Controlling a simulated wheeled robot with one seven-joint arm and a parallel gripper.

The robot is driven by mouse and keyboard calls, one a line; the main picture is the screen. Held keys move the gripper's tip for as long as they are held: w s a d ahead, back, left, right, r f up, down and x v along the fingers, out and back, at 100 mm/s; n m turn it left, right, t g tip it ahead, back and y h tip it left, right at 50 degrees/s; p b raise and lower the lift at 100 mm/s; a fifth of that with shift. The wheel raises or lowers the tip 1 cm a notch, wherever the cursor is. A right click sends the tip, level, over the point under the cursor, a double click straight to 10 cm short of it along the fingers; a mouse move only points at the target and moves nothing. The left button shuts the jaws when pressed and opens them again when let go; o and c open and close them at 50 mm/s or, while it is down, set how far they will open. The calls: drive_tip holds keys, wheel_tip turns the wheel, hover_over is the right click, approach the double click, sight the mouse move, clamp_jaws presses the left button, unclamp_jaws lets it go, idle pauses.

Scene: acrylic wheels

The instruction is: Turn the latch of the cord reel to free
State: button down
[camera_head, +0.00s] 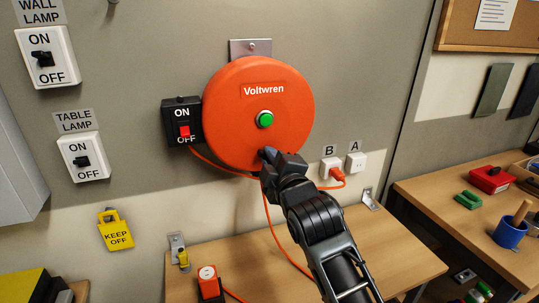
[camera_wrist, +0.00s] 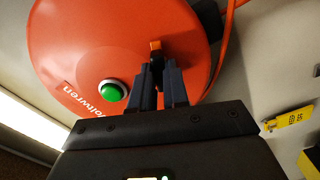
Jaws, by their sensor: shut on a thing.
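The cord reel (camera_head: 235,125) is a round orange drum marked "Voltwren" on the wall, with a green button (camera_head: 265,119) at its centre. In the wrist view the reel (camera_wrist: 75,50) fills the upper left, with the green button (camera_wrist: 112,91) left of my fingers. My gripper (camera_wrist: 158,66) is shut on this tab. In the head view my gripper (camera_head: 268,154) is at the reel's lower edge and hides the latch. No free or locked marking is legible.
A black ON/OFF switch box (camera_head: 182,122) is left of the reel. Sockets B (camera_head: 331,167) and A (camera_head: 356,163) are at the lower right, an orange plug (camera_head: 338,175) near them. An orange cord (camera_head: 270,222) hangs below, over a wooden table (camera_head: 390,245).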

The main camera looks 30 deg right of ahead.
drive_tip(key=n, duration=0.4)
drive_tip(key=c, duration=1)
unclamp_jaws()
drive_tip(key=shift+s, duration=0.1)
drive_tip(key=s, duration=0.6)
drive_tip(key=shift+s+a, duration=0.4)
